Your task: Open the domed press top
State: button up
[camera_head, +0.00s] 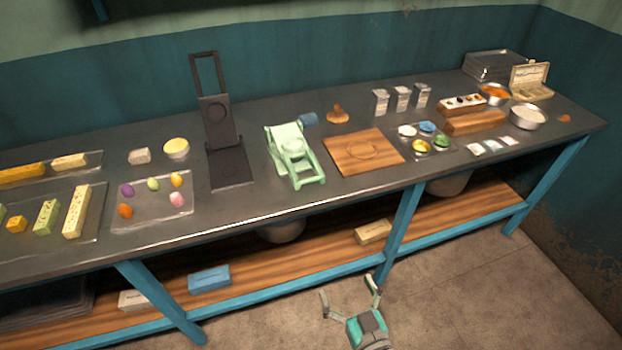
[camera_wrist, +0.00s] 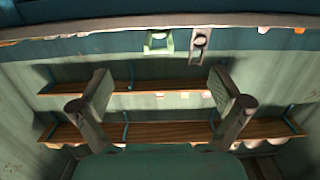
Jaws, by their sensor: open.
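A pale green press (camera_head: 319,181) stands mid-table, with a rounded pale part between its side bars; I cannot tell for sure whether this is the domed top or how far it is raised. A black press (camera_head: 232,173) stands to its left, with its hinged plate and looped handle upright. My gripper (camera_head: 350,289) is open and empty, out in front of the table and below its top, apart from both presses. In the wrist view, the open fingers (camera_wrist: 158,88) frame the shelves, with the green press (camera_wrist: 158,42) and the black press (camera_wrist: 201,42) beyond.
A wooden board (camera_head: 340,160) lies right of the green press. A small blue object (camera_head: 308,119) and a brown knobbed piece (camera_head: 337,116) sit behind. A clear tray (camera_head: 150,215) of coloured egg-like pieces is at left. The floor (camera_head: 470,260) in front is clear.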

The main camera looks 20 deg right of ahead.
jog(key=t, duration=0.1)
send_near(310, 178)
jog(key=w, duration=1)
jog(key=shift+f, duration=0.35)
